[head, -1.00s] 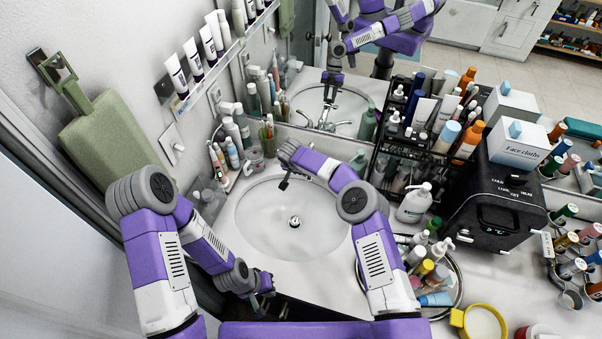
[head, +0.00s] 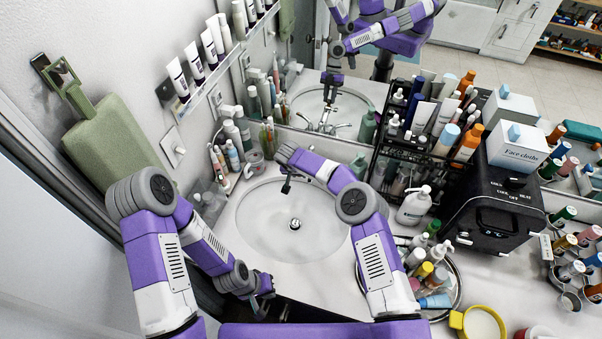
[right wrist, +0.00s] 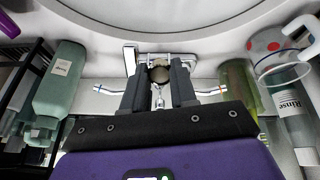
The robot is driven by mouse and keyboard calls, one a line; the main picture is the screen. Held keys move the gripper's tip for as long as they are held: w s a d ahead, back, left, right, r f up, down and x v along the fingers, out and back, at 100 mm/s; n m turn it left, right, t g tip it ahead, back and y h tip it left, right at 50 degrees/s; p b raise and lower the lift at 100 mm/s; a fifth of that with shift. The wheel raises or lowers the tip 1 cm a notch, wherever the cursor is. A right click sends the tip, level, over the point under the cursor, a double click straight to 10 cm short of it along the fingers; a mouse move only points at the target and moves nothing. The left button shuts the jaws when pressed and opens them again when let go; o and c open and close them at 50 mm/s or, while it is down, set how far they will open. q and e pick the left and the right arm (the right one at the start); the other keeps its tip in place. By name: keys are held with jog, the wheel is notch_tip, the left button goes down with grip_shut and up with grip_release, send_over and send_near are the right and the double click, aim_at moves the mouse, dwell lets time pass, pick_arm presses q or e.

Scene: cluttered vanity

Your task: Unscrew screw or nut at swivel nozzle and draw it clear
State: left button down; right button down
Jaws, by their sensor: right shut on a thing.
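The swivel nozzle's round, brownish end (right wrist: 160,73) shows in the right wrist view, in front of the chrome tap with a lever on each side. My right gripper (right wrist: 159,68) is shut on this end, one dark finger on each side. The fingers hide its sides, and I cannot make out any thread. In the head view my right arm reaches over the basin to its back edge, and its wrist hides the tap. My left gripper (head: 262,291) hangs low by the basin's front left edge, away from the tap; its finger gap is unclear.
The white basin (head: 270,225) is empty around its drain. A green bottle (right wrist: 60,80) stands left of the tap in the right wrist view, and a dotted mug (right wrist: 275,50) and a Rinse bottle (right wrist: 292,110) stand right. A black rack (head: 395,160) crowds the counter's back.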

jog(key=shift+p+v, duration=0.85)
jog(key=shift+p, duration=0.05)
jog(key=shift+s, duration=0.1)
jog(key=shift+w+d+v, duration=0.1)
jog(key=shift+w+v, duration=0.05)
jog(key=shift+v, duration=1.25)
jog(key=shift+w+d+v, duration=0.1)
jog(key=shift+v, duration=1.35)
jog(key=shift+r, duration=0.2)
